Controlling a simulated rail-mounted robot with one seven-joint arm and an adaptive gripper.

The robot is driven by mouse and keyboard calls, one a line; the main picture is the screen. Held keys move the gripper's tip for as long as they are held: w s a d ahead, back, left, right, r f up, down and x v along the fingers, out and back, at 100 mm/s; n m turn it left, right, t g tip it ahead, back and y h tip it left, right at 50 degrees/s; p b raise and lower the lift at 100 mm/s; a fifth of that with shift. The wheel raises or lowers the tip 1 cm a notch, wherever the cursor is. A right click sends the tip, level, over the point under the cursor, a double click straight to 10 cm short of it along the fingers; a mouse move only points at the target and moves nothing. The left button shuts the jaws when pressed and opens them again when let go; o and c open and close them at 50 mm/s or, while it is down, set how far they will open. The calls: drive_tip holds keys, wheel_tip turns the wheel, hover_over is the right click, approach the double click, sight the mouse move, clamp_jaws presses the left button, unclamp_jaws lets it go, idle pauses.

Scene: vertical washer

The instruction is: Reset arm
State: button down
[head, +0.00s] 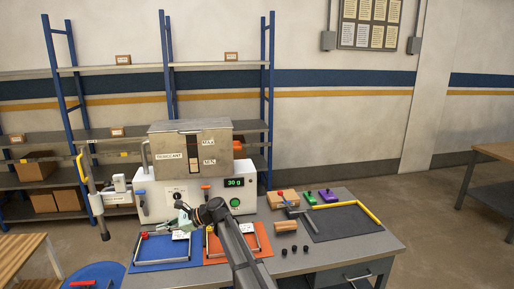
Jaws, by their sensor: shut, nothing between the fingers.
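My arm rises from the bottom middle over the grey worktable (345,247). It bends at a dark joint in front of the white machine. My gripper (166,226) seems to be at the left end of it, small, above the blue mat. It looks shut and holds nothing I can make out. The white machine (153,203) stands behind it, with a green "30 g" display, a green button, and a metal tank marked MAX and MIN on top.
A blue mat (155,254) and an orange mat (262,236) carry metal frames. At right are a wooden block (280,200), small black knobs (293,249) and a dark mat (345,222) with a yellow edge. Shelving stands behind.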

drive_tip(key=s+d+f+n+h, duration=0.35)
drive_tip(key=s+d+f, duration=0.45)
drive_tip(key=f, duration=0.5)
drive_tip(key=s+d+f+n+h+b, duration=0.1)
drive_tip(key=s+d+f+n+h, duration=0.4)
drive_tip(key=d+f, duration=0.65)
drive_tip(key=s+d+f+n+h, duration=0.25)
drive_tip(key=s+d+f, duration=0.55)
drive_tip(key=f, duration=0.6)
drive_tip(key=s+d+f+n+g+h+b, duration=0.1)
drive_tip(key=s+d+f, duration=0.4)
drive_tip(key=s+d, duration=0.25)
drive_tip(key=s+d+f+n+g+h, duration=0.1)
drive_tip(key=s+d+f+n, duration=0.1)
drive_tip(key=s+d+f, duration=0.4)
drive_tip(key=s+d+f+g, duration=0.1)
drive_tip(key=s+d, duration=0.2)
drive_tip(key=s, duration=0.4)
drive_tip(key=s+d+f+g, duration=0.1)
drive_tip(key=s+d, duration=0.2)
drive_tip(key=s, duration=0.5)
drive_tip(key=s+d+f+m+g+h+b, duration=0.1)
drive_tip(key=s+d, duration=0.3)
drive_tip(key=s, duration=0.3)
drive_tip(key=shift+s+f+g, duration=0.25)
drive_tip(key=shift+s+g, duration=0.05)
drive_tip(key=shift+s, duration=0.05)
